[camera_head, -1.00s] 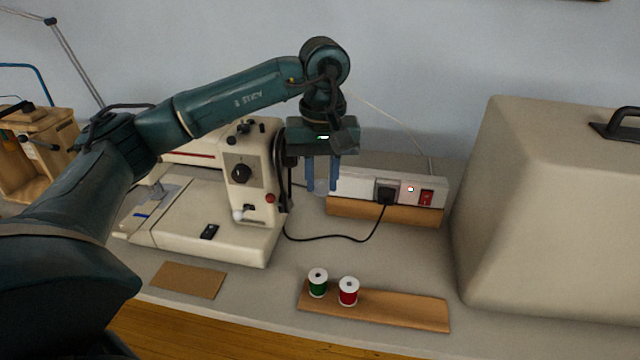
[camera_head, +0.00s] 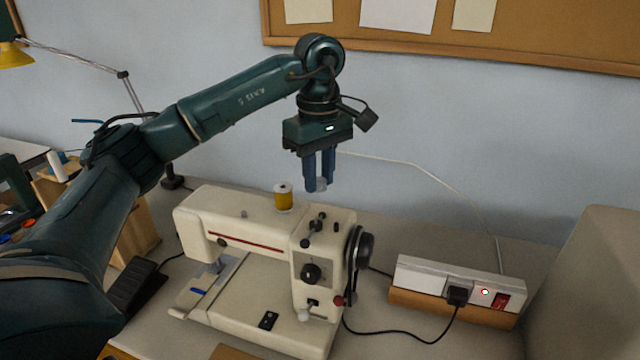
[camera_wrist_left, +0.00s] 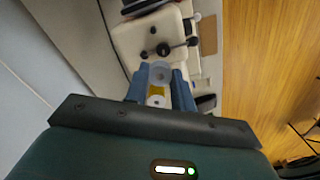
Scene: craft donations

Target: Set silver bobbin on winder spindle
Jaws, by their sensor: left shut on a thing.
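My left gripper (camera_head: 318,174) is shut on the silver bobbin (camera_head: 318,185), a small pale disc-shaped piece between the blue fingertips. The bobbin also shows between the fingers in the left wrist view (camera_wrist_left: 160,74). The gripper points down and holds it in the air above the cream sewing machine (camera_head: 255,225). Several small black posts and knobs (camera_head: 318,226) stand on the machine's top right, below the gripper. I cannot tell which of them is the winder spindle. The bobbin is apart from them. My right gripper is not in view.
A yellow thread spool (camera_head: 283,197) stands upright on the machine's top, left of the gripper. A black handwheel (camera_head: 359,248) is on the machine's right side. A power strip (camera_head: 460,285) with a cable lies to the right. A corkboard (camera_head: 545,35) hangs behind.

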